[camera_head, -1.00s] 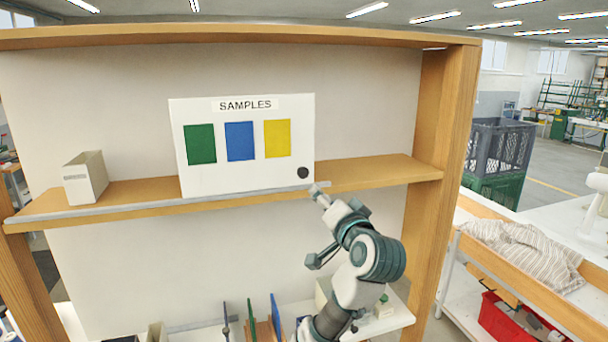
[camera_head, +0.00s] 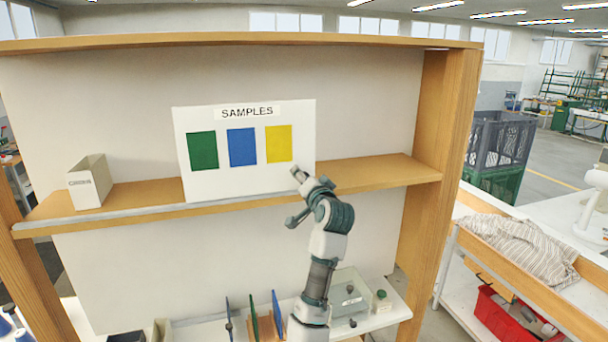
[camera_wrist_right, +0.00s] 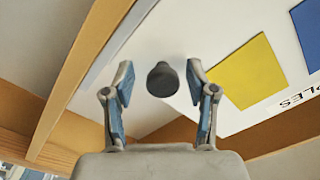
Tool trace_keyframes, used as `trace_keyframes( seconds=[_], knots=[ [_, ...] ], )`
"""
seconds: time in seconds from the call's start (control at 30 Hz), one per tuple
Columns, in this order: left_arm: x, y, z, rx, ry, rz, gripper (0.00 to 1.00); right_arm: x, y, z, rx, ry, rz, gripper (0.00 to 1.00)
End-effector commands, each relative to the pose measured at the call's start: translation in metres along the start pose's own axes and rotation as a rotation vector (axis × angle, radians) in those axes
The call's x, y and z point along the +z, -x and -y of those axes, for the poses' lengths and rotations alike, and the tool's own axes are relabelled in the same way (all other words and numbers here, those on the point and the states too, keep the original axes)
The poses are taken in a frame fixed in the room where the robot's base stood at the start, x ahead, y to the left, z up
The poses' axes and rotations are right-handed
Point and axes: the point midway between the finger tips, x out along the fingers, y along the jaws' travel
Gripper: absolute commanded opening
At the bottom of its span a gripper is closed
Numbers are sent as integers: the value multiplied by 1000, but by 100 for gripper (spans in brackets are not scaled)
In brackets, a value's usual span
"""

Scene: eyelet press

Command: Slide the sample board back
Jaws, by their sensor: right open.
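The white sample board (camera_head: 245,175), marked SAMPLES with green, blue and yellow patches, stands upright on the wooden shelf (camera_head: 370,174). My right gripper (camera_head: 299,174) is at the board's lower right corner and covers its dark round knob in the head view. In the right wrist view the knob (camera_wrist_right: 162,79) shows between the two open fingers (camera_wrist_right: 160,78), with a gap on each side. The board's white face and yellow patch (camera_wrist_right: 250,72) show beside the fingers there. My left gripper is out of view.
A pale file box (camera_head: 90,183) stands on the shelf left of the board. The shelf right of the board is bare up to the wooden side post (camera_head: 446,160). A lower shelf holds upright coloured panels (camera_head: 255,318) and a clear box (camera_head: 348,292).

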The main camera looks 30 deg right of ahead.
Motion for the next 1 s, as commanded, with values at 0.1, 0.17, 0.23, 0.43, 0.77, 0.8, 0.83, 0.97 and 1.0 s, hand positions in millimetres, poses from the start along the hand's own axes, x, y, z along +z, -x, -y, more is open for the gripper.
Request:
trace_keyframes(
  seconds=[0.1,0.17,0.23,0.43,0.77,0.8,0.83,0.97,1.0],
  knots=[
    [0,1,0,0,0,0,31,0,-4,0,0,0,1,57],
    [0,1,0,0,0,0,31,0,-4,-1,0,-1,0,57],
    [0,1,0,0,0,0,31,0,-4,-1,0,-1,0,57],
    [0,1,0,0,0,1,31,0,-4,-1,0,0,0,30],
    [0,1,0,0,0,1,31,1,-4,-1,1,0,1,0],
    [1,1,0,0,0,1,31,1,-4,-1,1,0,1,0],
    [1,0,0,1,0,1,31,2,-3,0,1,0,2,0],
    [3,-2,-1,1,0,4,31,6,4,3,0,0,1,0],
    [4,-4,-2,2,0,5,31,8,7,5,-1,1,2,0]
  ],
)
